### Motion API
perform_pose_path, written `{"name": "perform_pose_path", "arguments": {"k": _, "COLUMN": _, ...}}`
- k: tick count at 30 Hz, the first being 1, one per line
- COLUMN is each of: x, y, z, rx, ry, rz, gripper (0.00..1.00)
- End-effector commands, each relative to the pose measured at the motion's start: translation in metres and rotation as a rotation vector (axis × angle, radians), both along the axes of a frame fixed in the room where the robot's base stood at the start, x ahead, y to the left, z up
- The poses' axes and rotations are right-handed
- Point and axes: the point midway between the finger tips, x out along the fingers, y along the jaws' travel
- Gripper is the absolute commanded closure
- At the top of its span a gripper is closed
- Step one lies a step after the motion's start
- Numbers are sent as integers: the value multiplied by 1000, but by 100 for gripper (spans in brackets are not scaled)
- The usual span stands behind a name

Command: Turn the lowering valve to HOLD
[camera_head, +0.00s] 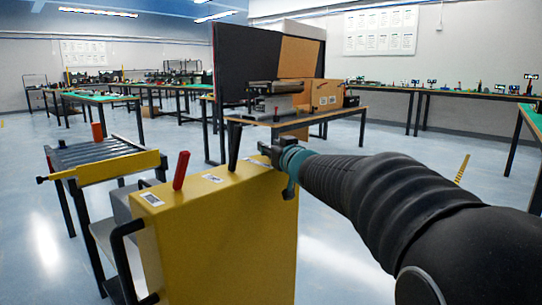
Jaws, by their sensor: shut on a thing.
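A yellow cabinet (225,240) stands in the foreground with controls and small white labels along its top. A red lever (181,170) leans up at its left, and a dark tapered lever (234,149) stands near the middle. My gripper (270,152) is at the far right end of the cabinet top, beside the third label (259,162). It is shut on the lowering valve there. The valve's handle is mostly hidden by the fingers, so its setting cannot be read. The label text is too small to read.
A roller conveyor (100,152) with a yellow side rail (105,166) stands left of the cabinet. A black handle bar (122,262) juts from the cabinet's left side. A bench (300,120) with a machine stands behind. Open floor lies to the right of the cabinet.

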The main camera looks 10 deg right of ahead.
Motion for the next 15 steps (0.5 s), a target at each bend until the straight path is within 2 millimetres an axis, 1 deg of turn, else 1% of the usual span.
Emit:
{"name": "perform_pose_path", "arguments": {"k": 6, "x": -1, "y": 0, "z": 0, "rx": 1, "ry": -4, "rz": -82, "gripper": 99}}
{"name": "perform_pose_path", "arguments": {"k": 15, "x": -1, "y": 0, "z": 2, "rx": 2, "ry": 2, "rz": -100, "gripper": 99}}
